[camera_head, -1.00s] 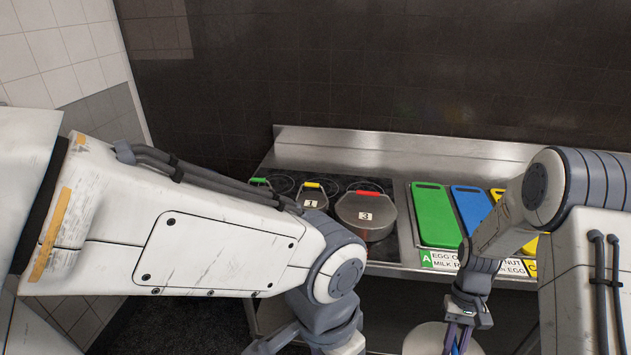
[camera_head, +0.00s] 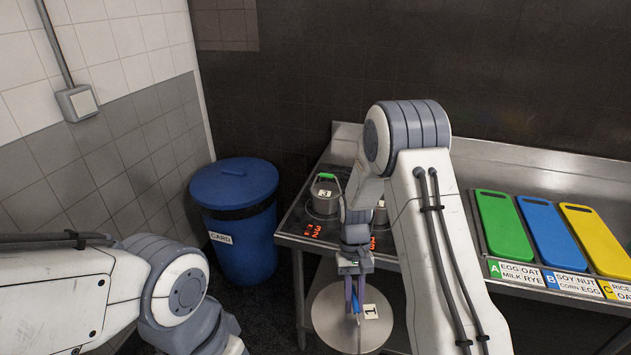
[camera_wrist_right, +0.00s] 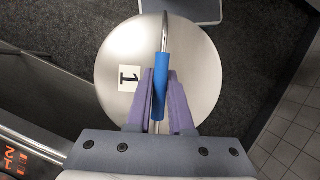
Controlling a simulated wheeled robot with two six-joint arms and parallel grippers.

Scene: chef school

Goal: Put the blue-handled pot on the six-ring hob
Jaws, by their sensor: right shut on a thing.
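The blue-handled pot is a wide round steel pot (camera_head: 330,318) with a white "1" label, low in the head view in front of the counter. My right gripper (camera_head: 356,312) is shut on its blue handle (camera_wrist_right: 161,85), with the purple fingers on both sides of it. The pot's round top (camera_wrist_right: 205,70) fills the middle of the right wrist view, with dark floor around it. The hob (camera_head: 294,222) is the dark left end of the steel counter, with red digits at its front. My right arm hides part of it. My left gripper is out of view.
A green-handled pot (camera_head: 325,192) labelled "3" stands on the hob. Another pot (camera_head: 380,215) is mostly hidden behind my right arm. A blue bin (camera_head: 235,210) stands left of the counter. Green (camera_head: 502,225), blue (camera_head: 555,232) and yellow (camera_head: 600,240) boards lie at right.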

